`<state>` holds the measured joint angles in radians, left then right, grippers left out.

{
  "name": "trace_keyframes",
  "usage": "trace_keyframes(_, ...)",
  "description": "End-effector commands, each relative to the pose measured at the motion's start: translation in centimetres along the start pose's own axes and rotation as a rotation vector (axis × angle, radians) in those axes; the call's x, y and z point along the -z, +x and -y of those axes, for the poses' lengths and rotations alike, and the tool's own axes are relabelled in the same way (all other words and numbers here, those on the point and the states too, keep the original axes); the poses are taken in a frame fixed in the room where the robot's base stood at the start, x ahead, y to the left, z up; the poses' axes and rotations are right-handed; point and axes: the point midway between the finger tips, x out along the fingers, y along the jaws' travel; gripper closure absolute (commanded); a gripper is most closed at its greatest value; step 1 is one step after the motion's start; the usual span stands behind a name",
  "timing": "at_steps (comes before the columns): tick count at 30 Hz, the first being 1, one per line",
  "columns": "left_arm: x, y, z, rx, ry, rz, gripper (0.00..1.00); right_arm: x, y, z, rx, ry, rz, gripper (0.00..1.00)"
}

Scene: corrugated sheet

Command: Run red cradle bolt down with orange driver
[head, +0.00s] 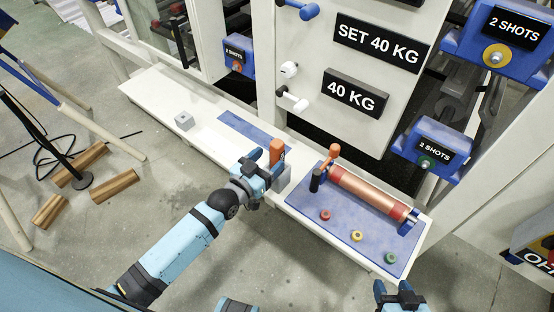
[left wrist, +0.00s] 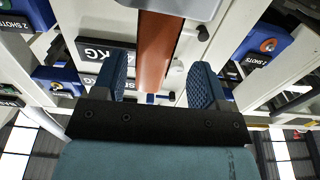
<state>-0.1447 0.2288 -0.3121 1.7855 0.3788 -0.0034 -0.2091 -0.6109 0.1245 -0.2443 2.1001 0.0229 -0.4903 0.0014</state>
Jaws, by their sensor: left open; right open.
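My left gripper (head: 265,172) is open at the driver. In the left wrist view the orange handle (left wrist: 158,50) shows between the two open fingers (left wrist: 160,85), with a visible gap on each side. My right gripper (head: 400,290) is open and empty at the bottom, in front of the shelf.
A yellow bolt (head: 356,236) and a green bolt (head: 390,257) sit on the same mat. An orange-topped crank (head: 333,151) and a black upright knob (head: 316,180) stand near the roller's left end. A grey block (head: 184,120) lies on the white shelf (head: 150,90) farther left.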

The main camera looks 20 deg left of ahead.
Motion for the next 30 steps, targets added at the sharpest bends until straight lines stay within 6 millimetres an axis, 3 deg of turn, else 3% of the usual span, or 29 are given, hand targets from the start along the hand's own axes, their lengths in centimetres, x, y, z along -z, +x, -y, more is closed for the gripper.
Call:
trace_keyframes(10, 0.4, 4.5, -0.7, 0.0, -0.001, -0.001, 0.34, -0.2, 0.2, -0.1, -0.001, -0.005, -0.002, 0.47)
trace_keyframes(20, 0.3, 5.2, -0.7, 0.0, 0.0, 0.001, 0.34, -0.1, 0.1, -0.1, -0.001, -0.007, -0.004, 0.47)
trace_keyframes(28, 0.3, 5.2, -0.7, 0.0, 0.0, 0.001, 0.96, -0.1, 0.1, -0.1, -0.001, -0.007, -0.004, 0.47)
trace_keyframes(30, 0.5, 5.2, -0.7, 0.0, 0.0, -0.002, 1.0, -0.1, 0.1, -0.1, -0.001, -0.007, -0.004, 0.47)
